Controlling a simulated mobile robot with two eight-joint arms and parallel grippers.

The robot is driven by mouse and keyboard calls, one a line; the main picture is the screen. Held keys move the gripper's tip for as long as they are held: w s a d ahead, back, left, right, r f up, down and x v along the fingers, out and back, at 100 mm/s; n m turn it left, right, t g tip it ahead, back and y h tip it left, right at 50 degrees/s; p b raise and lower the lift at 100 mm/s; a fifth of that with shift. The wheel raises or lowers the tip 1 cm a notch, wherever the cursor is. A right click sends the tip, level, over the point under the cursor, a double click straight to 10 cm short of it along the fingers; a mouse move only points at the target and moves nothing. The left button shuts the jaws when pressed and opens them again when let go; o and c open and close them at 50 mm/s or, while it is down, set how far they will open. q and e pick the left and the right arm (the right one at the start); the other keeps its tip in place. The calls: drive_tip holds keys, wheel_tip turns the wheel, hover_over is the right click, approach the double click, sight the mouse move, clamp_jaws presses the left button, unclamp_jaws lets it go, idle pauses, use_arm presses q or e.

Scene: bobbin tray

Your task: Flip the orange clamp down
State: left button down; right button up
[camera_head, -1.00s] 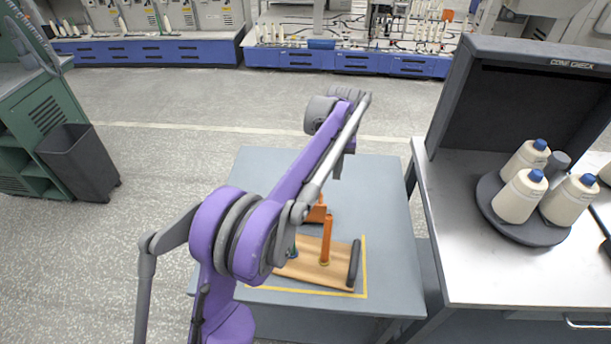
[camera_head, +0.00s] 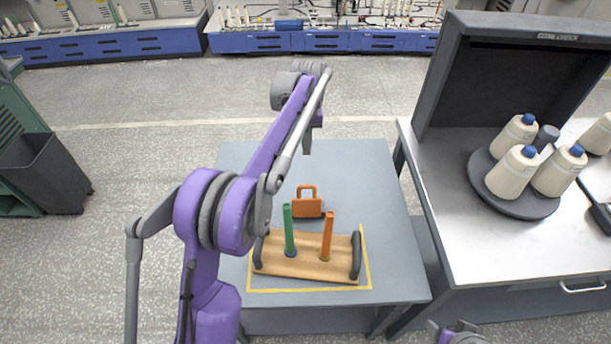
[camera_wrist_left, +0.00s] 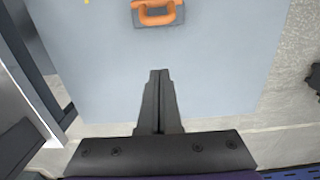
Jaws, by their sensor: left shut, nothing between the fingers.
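The orange clamp (camera_head: 307,203) is on the grey-blue table, behind the wooden bobbin tray (camera_head: 308,266). Its handle loop shows above its body in the head view. In the left wrist view the clamp (camera_wrist_left: 157,14) is at the top edge, partly cut off, with a grey part under the loop. My left gripper (camera_head: 307,146) is above the far part of the table, beyond the clamp. In the left wrist view the gripper (camera_wrist_left: 159,74) is shut and empty, its fingertips apart from the clamp.
A green peg (camera_head: 289,230) and an orange peg (camera_head: 327,236) stand upright on the tray, which has dark end handles. Yellow tape (camera_head: 310,290) surrounds it. A bench with yarn cones (camera_head: 511,172) stands to the right. The table behind the clamp is clear.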

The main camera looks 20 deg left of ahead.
sight(307, 200)
use_arm(q)
drive_tip(key=s+d+f, duration=0.1)
drive_tip(key=s+f, duration=0.2)
drive_tip(key=f, duration=0.5)
drive_tip(key=shift+s+d+f, duration=0.25)
drive_tip(key=shift+s+d, duration=0.05)
drive_tip(key=shift+d, duration=0.05)
drive_tip(key=shift+s+d, duration=0.1)
drive_tip(key=shift+s, duration=0.05)
drive_tip(key=shift+s+d+r+t, duration=0.1)
drive_tip(key=shift+s+r+t, duration=0.05)
drive_tip(key=shift+s+t, duration=0.2)
